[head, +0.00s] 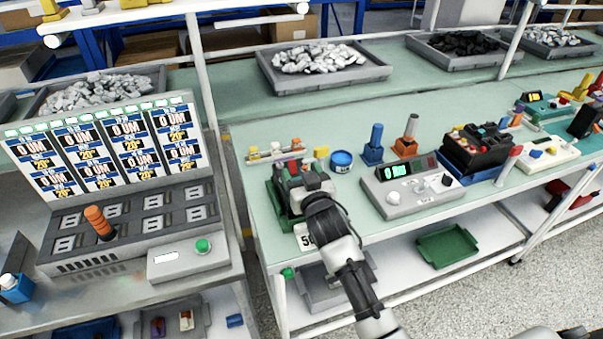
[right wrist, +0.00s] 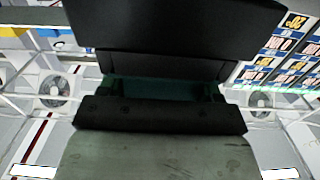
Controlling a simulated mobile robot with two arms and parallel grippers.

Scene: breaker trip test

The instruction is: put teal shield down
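My right gripper (head: 302,186) is over the front left corner of the right bench, at a green fixture (head: 279,205) with a dark block and red parts. The gripper's jaws are hard to make out there. In the right wrist view, a dark teal piece (right wrist: 165,89) shows between black parts close to the camera. It may be the teal shield, but I cannot tell whether it is gripped. A grey-green smudged surface (right wrist: 160,155) fills the lower middle of that view. My left gripper is not in view.
A meter box (head: 410,185) and a blue tape roll (head: 341,160) stand right of my right gripper. Blue (head: 373,147) and orange (head: 407,138) tools stand behind. A breaker test panel (head: 110,150) is on the left bench. A gap separates the benches.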

